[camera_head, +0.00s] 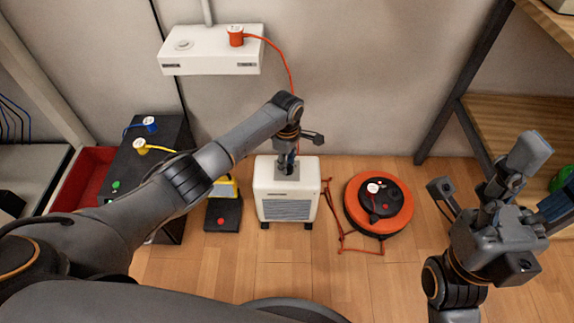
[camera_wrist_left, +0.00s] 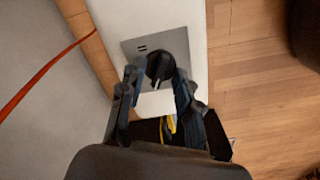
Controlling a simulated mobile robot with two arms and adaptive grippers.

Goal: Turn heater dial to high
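The heater (camera_head: 266,205) is a white box with a grey front grille, standing on the floor by the wall. Its black dial (camera_wrist_left: 160,66) sits on a grey plate (camera_wrist_left: 135,47) on the top, seen in the left wrist view. My left gripper (camera_head: 287,166) is over the heater top, pointing down. In the left wrist view its fingers (camera_wrist_left: 158,80) are apart, one on each side of the dial, with small gaps seeming to show. The head view hides most of the dial behind the gripper. My right gripper (camera_head: 512,190) is far right, away from the heater; its finger opening is unclear.
An orange cable reel (camera_head: 400,212) lies right of the heater with its cord on the floor. A yellow and black device (camera_head: 224,213) stands close on the left. A white wall box (camera_head: 206,50) with an orange plug is above. A wooden shelf (camera_head: 520,115) is at right.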

